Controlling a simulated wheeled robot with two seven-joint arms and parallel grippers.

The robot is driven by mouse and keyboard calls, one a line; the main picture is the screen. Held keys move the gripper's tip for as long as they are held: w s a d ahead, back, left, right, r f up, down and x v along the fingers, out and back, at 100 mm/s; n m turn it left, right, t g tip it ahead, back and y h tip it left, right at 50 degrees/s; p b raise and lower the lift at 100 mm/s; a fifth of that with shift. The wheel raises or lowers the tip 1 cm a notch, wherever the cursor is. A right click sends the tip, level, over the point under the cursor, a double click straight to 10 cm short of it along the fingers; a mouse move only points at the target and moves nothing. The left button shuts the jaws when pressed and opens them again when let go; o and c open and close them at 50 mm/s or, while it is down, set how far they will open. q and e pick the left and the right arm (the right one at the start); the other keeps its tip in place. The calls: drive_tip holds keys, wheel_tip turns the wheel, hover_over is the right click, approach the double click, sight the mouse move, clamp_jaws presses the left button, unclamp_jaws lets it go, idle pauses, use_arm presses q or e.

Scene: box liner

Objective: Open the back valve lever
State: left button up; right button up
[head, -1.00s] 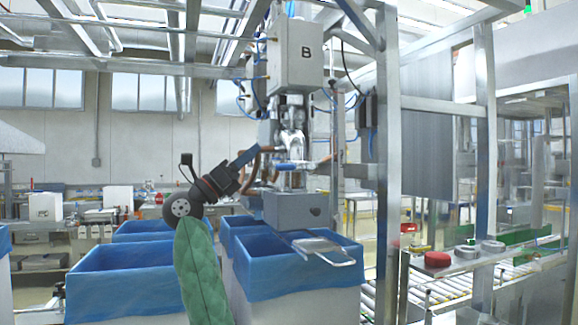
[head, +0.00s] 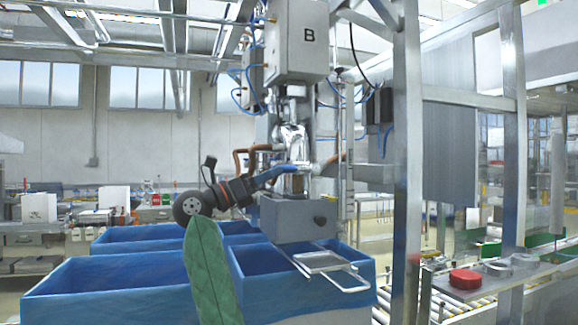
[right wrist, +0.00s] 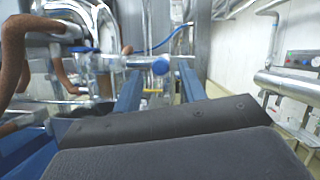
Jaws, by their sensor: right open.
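My right gripper (head: 290,169), with blue fingers on a black wrist and a green-sleeved arm, reaches right to the filling machine's silver valve body (head: 293,140). In the right wrist view its two blue fingers are open, and a round blue knob (right wrist: 160,66) on a silver horizontal stem shows between and beyond them. The knob seems to be a valve lever end; contact cannot be told. Another blue handle piece (right wrist: 83,50) shows further left on the shiny valve pipes. In the head view the fingers overlap the lever area, so the back lever is not clear. My left gripper is out of view.
Brown hoses (right wrist: 14,60) run close to the left of the gripper. A grey box (head: 298,220) hangs below the valve, above blue-lined bins (head: 110,285). A steel post (head: 407,150) stands to the right. A red round object (head: 465,278) sits on a side shelf.

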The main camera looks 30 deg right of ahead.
sight(289, 166)
drive_tip(key=p+x, duration=0.1)
drive_tip(key=x, duration=0.4)
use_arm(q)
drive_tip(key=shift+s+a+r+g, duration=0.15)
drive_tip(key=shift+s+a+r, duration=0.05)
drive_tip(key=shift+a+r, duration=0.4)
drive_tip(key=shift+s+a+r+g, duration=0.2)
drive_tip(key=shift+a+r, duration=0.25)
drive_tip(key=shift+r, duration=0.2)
use_arm(e)
drive_tip(key=shift+s+d+r, duration=0.15)
drive_tip(key=shift+d+r, duration=0.1)
drive_tip(key=shift+d, duration=0.25)
drive_tip(key=shift+c, duration=0.3)
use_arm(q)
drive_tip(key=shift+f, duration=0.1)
use_arm(e)
clamp_jaws()
